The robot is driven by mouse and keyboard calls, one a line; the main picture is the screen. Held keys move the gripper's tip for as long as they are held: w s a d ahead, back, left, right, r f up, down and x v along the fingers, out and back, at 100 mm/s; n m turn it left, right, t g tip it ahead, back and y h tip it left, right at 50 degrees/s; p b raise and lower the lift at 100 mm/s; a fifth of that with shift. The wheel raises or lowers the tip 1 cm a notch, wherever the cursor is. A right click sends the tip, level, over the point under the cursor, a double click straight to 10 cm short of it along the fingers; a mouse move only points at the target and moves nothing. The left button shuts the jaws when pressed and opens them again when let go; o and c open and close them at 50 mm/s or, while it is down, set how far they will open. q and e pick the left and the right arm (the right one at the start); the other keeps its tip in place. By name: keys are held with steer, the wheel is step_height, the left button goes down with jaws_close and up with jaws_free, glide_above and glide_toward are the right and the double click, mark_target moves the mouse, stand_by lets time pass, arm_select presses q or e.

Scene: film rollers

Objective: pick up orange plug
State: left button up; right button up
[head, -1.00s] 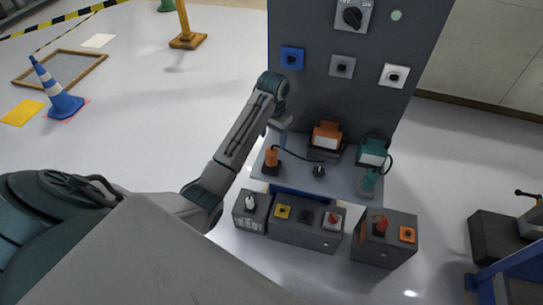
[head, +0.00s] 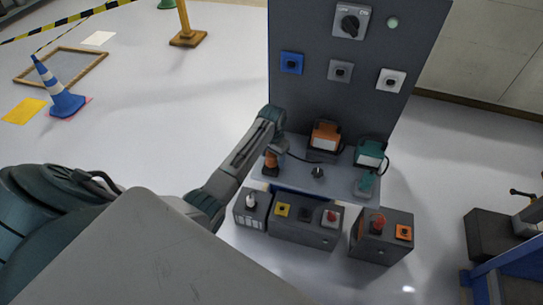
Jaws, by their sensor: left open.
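The orange plug (head: 271,163) stands upright on the left end of the grey shelf (head: 337,182). A dark cable runs from near it toward the orange-topped device (head: 326,137). My left arm reaches in from the left. My left gripper (head: 274,146) points down just above the orange plug, partly hidden by my own wrist. It is open; whether its fingers touch the plug I cannot tell. My right gripper is out of view.
A teal device (head: 370,156) and a teal plug (head: 366,183) are at the shelf's right end. A small dark part (head: 317,173) sits mid-shelf. The dark panel (head: 310,95) with sockets rises behind. Grey boxes (head: 303,231) with sockets and plugs stand in front, below.

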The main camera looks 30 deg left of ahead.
arm_select(q)
steer(key=c, duration=1.1)
steer(key=shift+c, duration=0.3)
steer(key=shift+r, duration=0.1)
steer(key=shift+w+r+b, duration=0.1)
steer(key=shift+r+b, duration=0.15)
steer(key=shift+b, duration=0.1)
step_height(320, 180, up, 2)
steer(key=shift+r+b, duration=0.15)
steer(key=shift+b, duration=0.55)
steer(key=s+d+r+b, duration=0.1)
steer(key=s+d, duration=0.3)
steer(key=s, duration=0.3)
steer(key=s+d+r+b, duration=0.1)
steer(key=s+d, duration=0.3)
steer(key=s, duration=0.3)
